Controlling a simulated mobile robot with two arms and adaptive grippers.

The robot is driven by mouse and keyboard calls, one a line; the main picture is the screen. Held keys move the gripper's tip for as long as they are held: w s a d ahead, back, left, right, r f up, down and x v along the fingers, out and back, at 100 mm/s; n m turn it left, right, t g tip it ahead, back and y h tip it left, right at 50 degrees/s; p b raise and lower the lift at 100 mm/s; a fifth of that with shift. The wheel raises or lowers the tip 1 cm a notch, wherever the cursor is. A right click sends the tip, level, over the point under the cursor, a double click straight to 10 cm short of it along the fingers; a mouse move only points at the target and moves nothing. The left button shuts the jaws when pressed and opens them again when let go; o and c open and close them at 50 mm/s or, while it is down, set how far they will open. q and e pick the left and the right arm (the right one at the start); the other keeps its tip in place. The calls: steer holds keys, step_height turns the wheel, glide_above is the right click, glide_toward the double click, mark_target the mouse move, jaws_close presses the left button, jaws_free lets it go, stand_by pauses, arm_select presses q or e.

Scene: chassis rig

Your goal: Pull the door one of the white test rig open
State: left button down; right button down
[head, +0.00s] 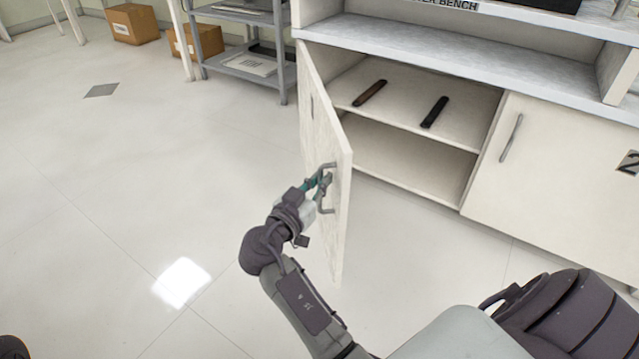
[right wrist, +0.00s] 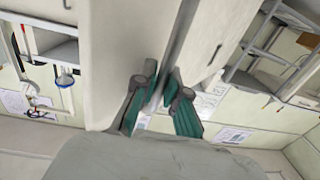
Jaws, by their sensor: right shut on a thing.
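The white test rig (head: 563,80) is a cabinet with a grey top, seen at the upper right of the head view. Its left door (head: 330,150), door one, stands swung out at a wide angle, so the shelves inside show. My right gripper (head: 320,185) is shut on the metal handle (head: 328,209) on that door's face. In the right wrist view my right gripper's green fingers (right wrist: 163,98) close around a narrow grey part close to a pale panel. The exact contact is partly hidden. My left gripper is not in view.
Two dark bar-like items (head: 370,93) (head: 435,112) lie on the inner shelf (head: 410,100). The right door (head: 550,160), marked 2, is closed. A grey cart (head: 250,62) and cardboard boxes (head: 134,24) stand at the back left. The floor left of the open door is clear.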

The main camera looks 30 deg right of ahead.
steer(key=shift+w+a, duration=0.1)
steer(key=shift+a, duration=0.15)
steer(key=c, duration=1.2)
jaws_free()
steer(key=shift+d, duration=0.1)
